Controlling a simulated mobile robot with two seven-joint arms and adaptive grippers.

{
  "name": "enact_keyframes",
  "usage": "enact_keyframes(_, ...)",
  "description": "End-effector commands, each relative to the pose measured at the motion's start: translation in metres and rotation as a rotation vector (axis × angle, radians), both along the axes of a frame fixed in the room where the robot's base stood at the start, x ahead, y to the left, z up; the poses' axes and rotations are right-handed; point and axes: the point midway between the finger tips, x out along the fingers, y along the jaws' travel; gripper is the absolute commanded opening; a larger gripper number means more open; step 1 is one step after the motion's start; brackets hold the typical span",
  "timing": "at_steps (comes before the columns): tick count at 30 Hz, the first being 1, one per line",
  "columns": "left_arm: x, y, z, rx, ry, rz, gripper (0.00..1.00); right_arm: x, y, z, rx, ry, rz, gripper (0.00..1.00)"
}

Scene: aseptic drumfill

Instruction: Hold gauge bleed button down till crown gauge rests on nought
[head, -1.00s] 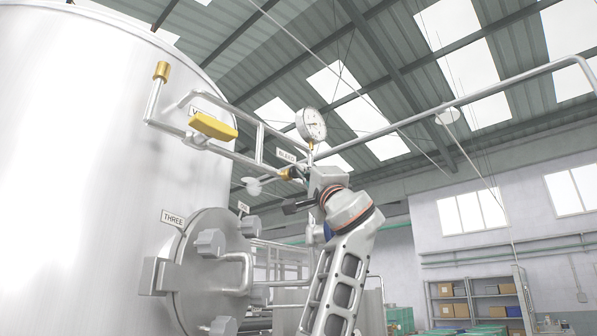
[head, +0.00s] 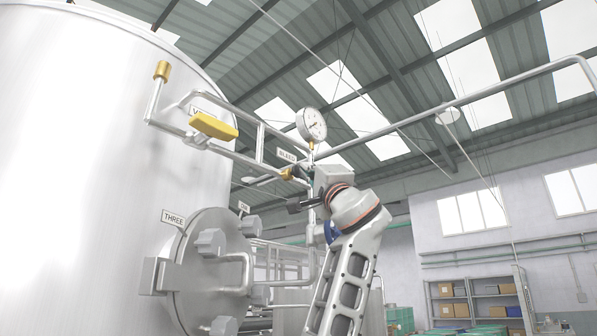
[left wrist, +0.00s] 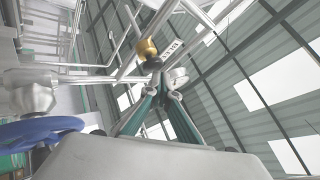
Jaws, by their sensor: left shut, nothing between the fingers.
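The crown gauge (head: 311,124), a round white dial in a steel rim, stands on a stem above the pipe. Its needle is too small to read surely. Below and left of it is the brass bleed fitting (head: 287,173), under a BLEED label (head: 287,155). My left gripper (head: 309,182) is just right of the fitting, its fingers mostly hidden by its own body. In the left wrist view, the fingers, with teal inner faces, meet at shut, empty tips (left wrist: 163,72). The brass fitting (left wrist: 147,49) shows just beyond them, seemingly apart. My right gripper is not in view.
A large steel tank (head: 90,170) fills the left, with a yellow-handled valve (head: 213,126) and a round hatch (head: 213,265) marked THREE. A handrail pipe (head: 450,103) runs right from the gauge. A blue handwheel (left wrist: 40,135) is near my wrist.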

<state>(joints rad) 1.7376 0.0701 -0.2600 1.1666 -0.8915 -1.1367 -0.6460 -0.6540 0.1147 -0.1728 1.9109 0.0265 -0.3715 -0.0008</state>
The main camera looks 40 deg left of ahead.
Motion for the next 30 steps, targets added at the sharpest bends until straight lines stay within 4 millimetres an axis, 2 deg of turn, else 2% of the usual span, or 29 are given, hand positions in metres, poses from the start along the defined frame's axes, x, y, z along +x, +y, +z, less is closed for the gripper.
enact_keyframes(4, -0.001, -0.007, 0.000, 0.001, 0.000, -0.001, 0.00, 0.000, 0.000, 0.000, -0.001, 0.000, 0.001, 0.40)
enact_keyframes(17, -0.001, -0.012, 0.000, 0.002, -0.001, -0.002, 0.00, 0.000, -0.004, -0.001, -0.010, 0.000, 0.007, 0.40)
enact_keyframes(30, -0.004, -0.050, 0.000, 0.003, 0.000, -0.003, 0.00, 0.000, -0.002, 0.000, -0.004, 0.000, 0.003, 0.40)
